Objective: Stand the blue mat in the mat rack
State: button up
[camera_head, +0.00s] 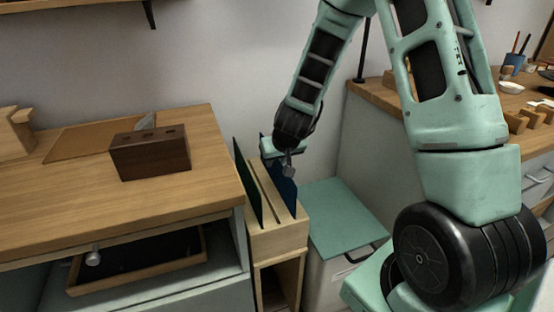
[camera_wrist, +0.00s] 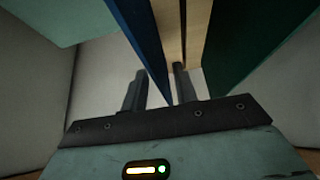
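The blue mat (camera_head: 283,190) stands upright at the right side of the wooden mat rack (camera_head: 278,239). Its lower edge meets the rack's top; how deep it sits in a slot I cannot tell. My gripper (camera_head: 287,168) is at the mat's upper part. In the wrist view, the blue mat (camera_wrist: 142,36) reaches between my two fingers (camera_wrist: 160,82), which are apart with a visible gap around its thin edge. The rack's pale wood (camera_wrist: 181,28) shows beyond.
A dark green mat (camera_head: 246,182) stands upright in the rack's left part; it also shows in the wrist view (camera_wrist: 250,38). The wooden counter (camera_head: 85,205) with a dark block (camera_head: 150,155) is left of the rack. A green-lidded bin (camera_head: 345,220) is to the right.

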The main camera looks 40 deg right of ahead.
jog(key=shift+p+v, duration=0.65)
jog(key=shift+v, duration=0.35)
jog(key=shift+p+v, duration=2.15)
jog(key=shift+v, duration=1.35)
notch_tip(320, 180, up, 6)
jog(key=p, duration=0.6)
